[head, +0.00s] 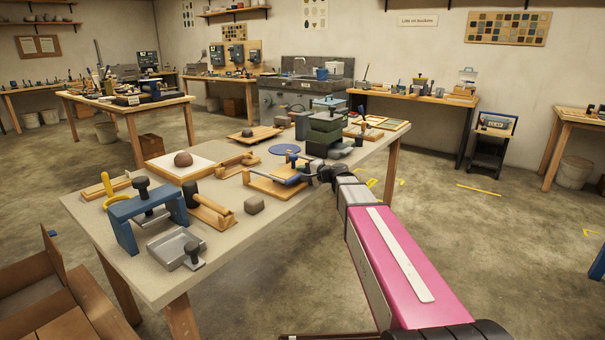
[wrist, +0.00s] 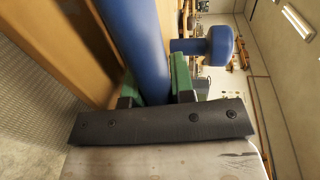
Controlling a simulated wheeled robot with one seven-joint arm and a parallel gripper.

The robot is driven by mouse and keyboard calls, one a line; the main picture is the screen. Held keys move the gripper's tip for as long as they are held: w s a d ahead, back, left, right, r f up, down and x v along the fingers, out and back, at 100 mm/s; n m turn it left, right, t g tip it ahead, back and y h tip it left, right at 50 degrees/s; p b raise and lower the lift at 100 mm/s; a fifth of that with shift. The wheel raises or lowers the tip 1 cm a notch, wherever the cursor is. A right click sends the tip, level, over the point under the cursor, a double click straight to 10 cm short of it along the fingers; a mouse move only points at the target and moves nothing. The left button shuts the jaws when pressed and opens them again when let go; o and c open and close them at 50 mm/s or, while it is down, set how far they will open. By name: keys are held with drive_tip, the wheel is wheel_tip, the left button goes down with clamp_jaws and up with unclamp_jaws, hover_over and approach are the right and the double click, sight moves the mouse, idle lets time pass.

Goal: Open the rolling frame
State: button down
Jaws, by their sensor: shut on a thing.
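The rolling frame is a wooden board (head: 272,190) on the table, with a blue bar (head: 287,180) above it and a blue knob. In the wrist view the blue bar (wrist: 148,45) runs between the two green finger pads of my gripper (wrist: 157,82). My gripper is shut on this bar. A blue knob (wrist: 222,45) sticks out to the right of the bar there. Tan wood (wrist: 60,35) of the frame lies to the left of the bar. In the head view my gripper (head: 322,172) reaches the frame from the right, and its fingertips are too small to make out.
The table (head: 265,235) also holds a blue press (head: 135,215), a grey tray (head: 175,247), a clay lump (head: 254,205) and a white board (head: 165,168) with a brown ball. A dark green press (head: 325,135) stands just behind my gripper.

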sight(297, 156)
drive_tip(key=shift+r, duration=0.1)
drive_tip(key=shift+r+g+h, duration=0.4)
drive_tip(key=shift+r, duration=0.45)
drive_tip(key=r+g+h, duration=0.1)
drive_tip(key=r, duration=0.1)
drive_tip(key=w+a+r+g+h, duration=0.1)
drive_tip(key=r, duration=0.2)
drive_tip(key=w+a+r+g+h, duration=0.1)
drive_tip(key=r+h, duration=0.1)
drive_tip(key=r, duration=0.1)
drive_tip(key=w+a+r+g+h, duration=0.3)
drive_tip(key=w+a+r+h, duration=0.1)
drive_tip(key=a+r, duration=0.3)
drive_tip(key=shift+w+a+r, duration=0.35)
drive_tip(key=shift+w, duration=0.45)
drive_tip(key=c, duration=1)
unclamp_jaws()
drive_tip(key=shift+o, duration=0.2)
